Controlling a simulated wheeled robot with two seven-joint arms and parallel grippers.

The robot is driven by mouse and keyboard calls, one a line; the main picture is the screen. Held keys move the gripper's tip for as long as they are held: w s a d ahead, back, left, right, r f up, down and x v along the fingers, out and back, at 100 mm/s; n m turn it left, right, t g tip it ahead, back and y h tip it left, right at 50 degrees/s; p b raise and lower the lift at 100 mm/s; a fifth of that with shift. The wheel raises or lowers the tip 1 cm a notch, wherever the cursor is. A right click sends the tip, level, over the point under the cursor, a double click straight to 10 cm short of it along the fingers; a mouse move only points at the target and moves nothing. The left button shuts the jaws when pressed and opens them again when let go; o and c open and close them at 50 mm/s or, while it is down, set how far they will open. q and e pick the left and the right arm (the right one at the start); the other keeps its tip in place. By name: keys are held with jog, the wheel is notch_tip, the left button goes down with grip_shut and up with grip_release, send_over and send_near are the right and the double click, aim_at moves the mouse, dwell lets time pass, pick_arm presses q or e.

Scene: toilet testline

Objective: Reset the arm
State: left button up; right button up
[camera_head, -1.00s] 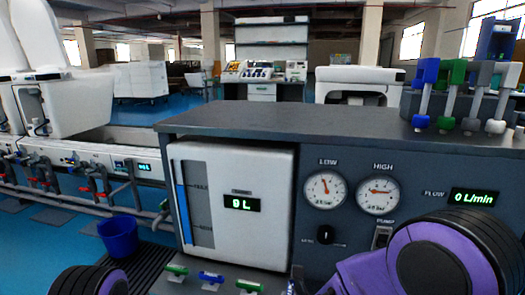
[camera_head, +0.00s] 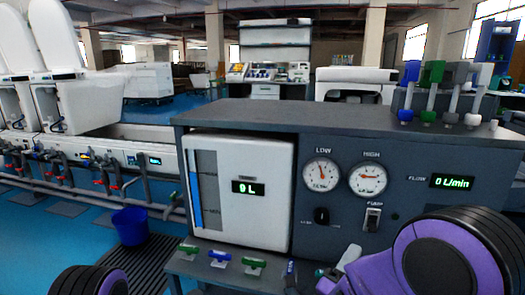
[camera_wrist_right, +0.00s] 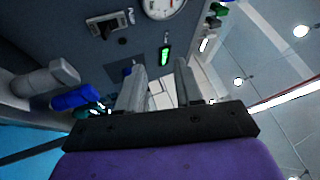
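My right gripper (camera_head: 345,259) shows in part at the bottom of the head view, below the front panel of the grey test bench (camera_head: 330,118); my purple arm covers some of it. In the right wrist view my right gripper (camera_wrist_right: 160,72) has its two grey fingers apart, with nothing seen between them. Beyond the fingers are the panel, a gauge (camera_wrist_right: 163,4) and the green flow display (camera_wrist_right: 165,55). Of my left arm only a dark, purple-edged link shows at the bottom left of the head view; the left gripper is out of view.
Small coloured valve handles (camera_head: 220,256) stick out below. Coloured handles (camera_head: 433,80) stand on top. A blue bucket (camera_head: 131,225) sits on the floor left.

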jog(key=s+d+f+n+g+y+b, duration=0.1)
jog(key=s+f+n+g+y+b, duration=0.15)
jog(key=f+n+y, duration=0.85)
jog(key=s+d+f+n+g+y+b, duration=0.1)
jog(key=s+f+n+g, duration=0.15)
jog(key=f+n, duration=0.9)
pick_arm(q)
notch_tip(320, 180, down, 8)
jog(key=b, duration=0.5)
pick_arm(e)
jog(key=s+d+f+m+g, duration=0.1)
jog(key=s+d+f+g, duration=0.35)
jog(key=s+f, duration=0.75)
jog(key=s+d+f+m+g, duration=0.2)
jog(key=s+d+f+g, duration=0.25)
jog(key=s+f, duration=0.8)
pick_arm(q)
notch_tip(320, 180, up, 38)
jog(key=p, duration=3.8)
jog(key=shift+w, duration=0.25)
pick_arm(e)
notch_tip(320, 180, up, 40)
jog(key=shift+a+t+h, duration=0.15)
jog(key=shift+t+h, duration=0.15)
jog(key=shift+t, duration=0.1)
jog(key=shift+s, duration=0.1)
